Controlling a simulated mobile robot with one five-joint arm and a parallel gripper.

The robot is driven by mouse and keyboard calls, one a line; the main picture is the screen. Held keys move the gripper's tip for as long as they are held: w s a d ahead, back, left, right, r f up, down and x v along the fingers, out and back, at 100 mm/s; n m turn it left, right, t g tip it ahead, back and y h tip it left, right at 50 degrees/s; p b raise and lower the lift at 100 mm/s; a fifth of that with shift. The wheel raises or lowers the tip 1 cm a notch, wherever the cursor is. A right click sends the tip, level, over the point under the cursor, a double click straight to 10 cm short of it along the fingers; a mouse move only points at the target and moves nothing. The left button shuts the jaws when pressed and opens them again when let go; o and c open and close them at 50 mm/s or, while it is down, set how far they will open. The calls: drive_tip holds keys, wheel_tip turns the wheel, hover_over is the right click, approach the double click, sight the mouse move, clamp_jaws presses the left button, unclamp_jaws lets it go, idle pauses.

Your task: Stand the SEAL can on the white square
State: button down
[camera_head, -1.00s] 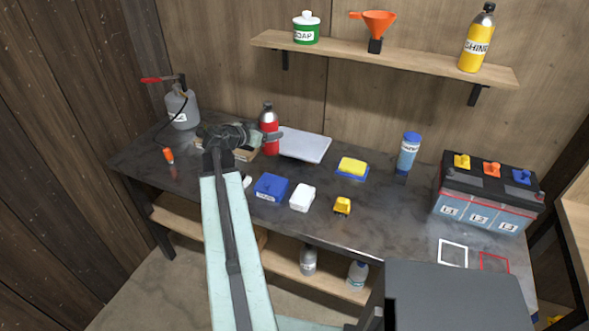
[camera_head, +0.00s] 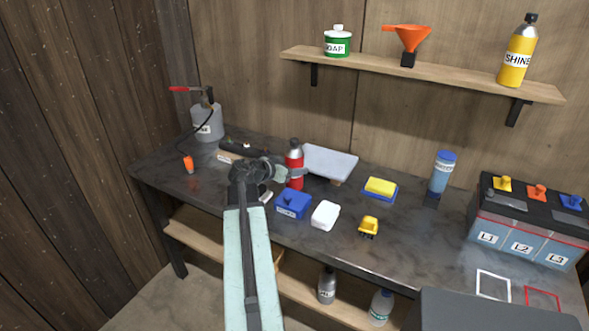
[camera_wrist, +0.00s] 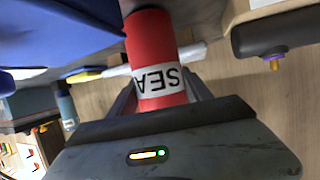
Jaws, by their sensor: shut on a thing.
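The SEAL can (camera_head: 295,170) is red with a grey top and a white label. My gripper (camera_head: 287,173) is shut around its side, behind the blue box. The can looks upright in the head view; whether its base touches the bench is unclear. In the wrist view the can (camera_wrist: 157,55) sits between my two fingers, with the letters "SEA" showing upside down. The white square (camera_head: 494,274) is an outline on the bench at the far right, in front of the battery, and looks empty. My dark panel stands just below it in the picture.
A blue box (camera_head: 292,204), a white container (camera_head: 325,215) and a small yellow object (camera_head: 369,227) stand near the can. A sponge (camera_head: 380,187), a blue-capped can (camera_head: 442,173) and a large battery (camera_head: 525,233) lie rightward. A red square (camera_head: 541,291) adjoins the white one.

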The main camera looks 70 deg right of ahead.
drive_tip(key=shift+f, duration=0.2)
drive_tip(key=shift+c, duration=2.3)
unclamp_jaws()
drive_tip(key=shift+r, duration=0.1)
drive_tip(key=shift+w+a+r, duration=0.1)
drive_tip(key=shift+a+r, duration=0.1)
drive_tip(key=shift+r, duration=0.1)
drive_tip(key=p+v, duration=0.4)
drive_tip(key=v, duration=0.7)
drive_tip(key=shift+w+a+p, duration=0.15)
drive_tip(key=shift+a+p, duration=0.1)
drive_tip(key=shift+p, duration=0.1)
drive_tip(key=shift+f, duration=0.1)
